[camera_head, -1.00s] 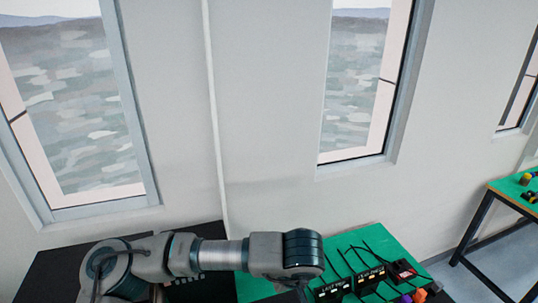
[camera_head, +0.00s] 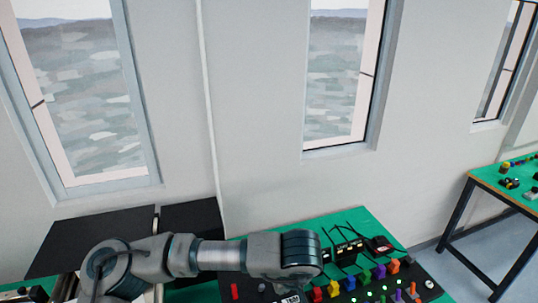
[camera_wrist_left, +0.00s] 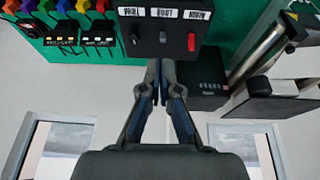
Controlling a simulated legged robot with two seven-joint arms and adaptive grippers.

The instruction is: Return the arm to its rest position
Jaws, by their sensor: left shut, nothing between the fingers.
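My left arm (camera_head: 215,255) comes in from the left in the head view and reaches across, roughly level, over the near edge of the green table. Its gripper is hidden there below the wrist. In the left wrist view my left gripper (camera_wrist_left: 158,68) is shut and empty, its fingertips together. The tips overlap the lower edge of a black control box (camera_wrist_left: 140,43) with knobs and a red switch in that picture; I cannot tell whether they touch it. My right arm is not in view.
The green table (camera_head: 352,216) carries black devices with cables (camera_head: 345,250) and several coloured blocks (camera_head: 380,271). A conveyor (camera_wrist_left: 265,58) shows in the wrist view. Another green table (camera_head: 488,172) stands at the right. A wall with windows is behind.

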